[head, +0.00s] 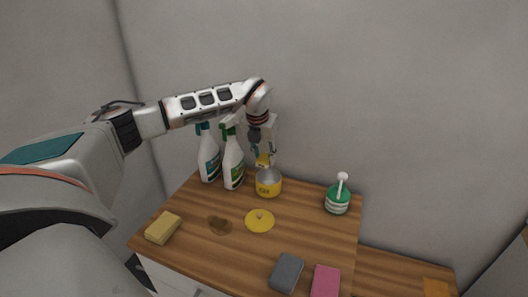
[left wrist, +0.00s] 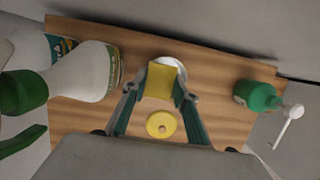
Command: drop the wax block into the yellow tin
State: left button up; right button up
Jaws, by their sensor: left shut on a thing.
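The yellow tin (head: 268,188) stands open on the wooden counter, near the back, with a silvery inside. Its pale rim (left wrist: 186,65) shows in the left wrist view, partly hidden behind the block. My left gripper (head: 264,156) points down over the tin. It is shut on the yellow wax block (head: 262,160), which is held just above the tin's mouth. In the left wrist view the wax block (left wrist: 161,81) sits between the two fingers. The head view does not show clearly whether the block's lower end is inside the rim. My right gripper is not in view.
Two spray bottles (head: 232,168) stand close left of the tin. A yellow lid (head: 260,221) lies in front, beside a brown stain (head: 219,225). A green pump bottle (head: 337,200) stands right. A yellow sponge (head: 163,228), grey block (head: 287,272) and pink block (head: 326,280) lie nearer.

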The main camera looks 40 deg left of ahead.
pick_arm(q)
jog(key=o, duration=1.2)
jog(key=v, duration=1.2)
jog(key=shift+s, duration=0.1)
